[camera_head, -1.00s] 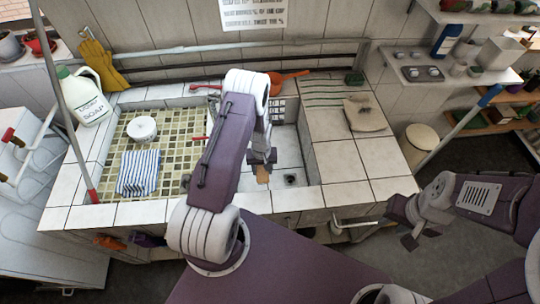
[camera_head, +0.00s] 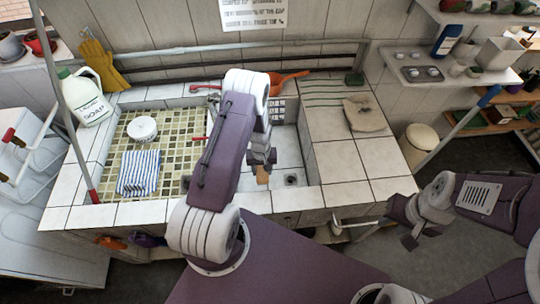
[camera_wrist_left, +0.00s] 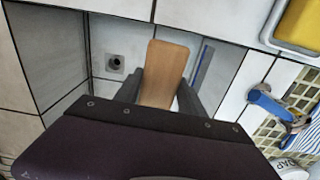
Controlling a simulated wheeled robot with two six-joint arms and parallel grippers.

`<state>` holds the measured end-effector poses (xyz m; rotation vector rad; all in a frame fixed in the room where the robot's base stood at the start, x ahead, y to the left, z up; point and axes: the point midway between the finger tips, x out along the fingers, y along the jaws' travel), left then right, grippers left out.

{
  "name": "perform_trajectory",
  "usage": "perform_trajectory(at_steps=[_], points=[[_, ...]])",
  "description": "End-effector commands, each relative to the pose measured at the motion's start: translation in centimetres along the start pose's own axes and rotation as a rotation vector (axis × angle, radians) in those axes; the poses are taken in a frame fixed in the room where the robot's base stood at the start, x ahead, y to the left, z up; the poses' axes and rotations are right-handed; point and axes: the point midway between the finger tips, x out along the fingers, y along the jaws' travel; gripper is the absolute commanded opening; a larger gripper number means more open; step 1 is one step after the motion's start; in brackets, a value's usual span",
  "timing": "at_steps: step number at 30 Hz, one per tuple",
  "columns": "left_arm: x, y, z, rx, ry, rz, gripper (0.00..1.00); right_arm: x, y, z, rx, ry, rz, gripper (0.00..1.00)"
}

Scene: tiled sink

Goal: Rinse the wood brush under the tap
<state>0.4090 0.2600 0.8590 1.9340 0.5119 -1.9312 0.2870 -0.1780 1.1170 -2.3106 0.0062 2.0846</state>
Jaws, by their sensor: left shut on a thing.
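My left gripper (camera_head: 262,163) is shut on the wood brush (camera_head: 263,175) above the right-hand sink basin. In the left wrist view the brush's flat brown wooden part (camera_wrist_left: 165,73) sticks out between the fingers (camera_wrist_left: 160,98); its bristles cannot be made out. The basin drain (camera_head: 290,180) lies to the right of the brush in the head view, and it also shows in the left wrist view (camera_wrist_left: 115,63). A tap spout is not clear, as my arm covers the middle of the sink. No running water is visible. My right gripper (camera_head: 418,238) is empty, its fingers apart, right of the sink front.
A striped cloth (camera_head: 139,172) and a white round item (camera_head: 142,129) lie on the green-tiled left basin. A soap jug (camera_head: 84,97) stands at the left rim. A beige cloth (camera_head: 364,115) lies on the right counter. The counter's front right is clear.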

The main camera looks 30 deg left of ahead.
Motion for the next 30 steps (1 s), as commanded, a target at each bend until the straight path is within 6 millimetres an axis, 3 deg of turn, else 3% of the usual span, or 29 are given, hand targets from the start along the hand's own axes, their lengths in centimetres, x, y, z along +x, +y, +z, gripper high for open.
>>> perform_trajectory(at_steps=[1,9,13,29,30], points=[[-1.0,-0.2,0.5,0.0,-0.003,-0.001,0.09,-1.1,0.0,-0.1,0.0,0.0,0.0,0.34],[-3.1,-1.4,2.8,0.0,-0.002,0.0,0.09,-3.7,-0.1,-0.4,0.0,0.0,0.0,0.34],[-3.2,-1.9,3.7,0.0,0.0,0.0,0.09,-1.8,0.0,-0.2,0.0,0.0,0.0,0.34],[-3.8,-2.1,4.2,0.0,0.0,0.0,0.09,-1.8,0.0,-0.2,0.0,0.0,0.0,0.34],[-3.8,-2.1,4.2,0.0,0.0,0.0,0.09,-1.8,0.0,-0.2,0.0,0.0,0.0,0.26]])
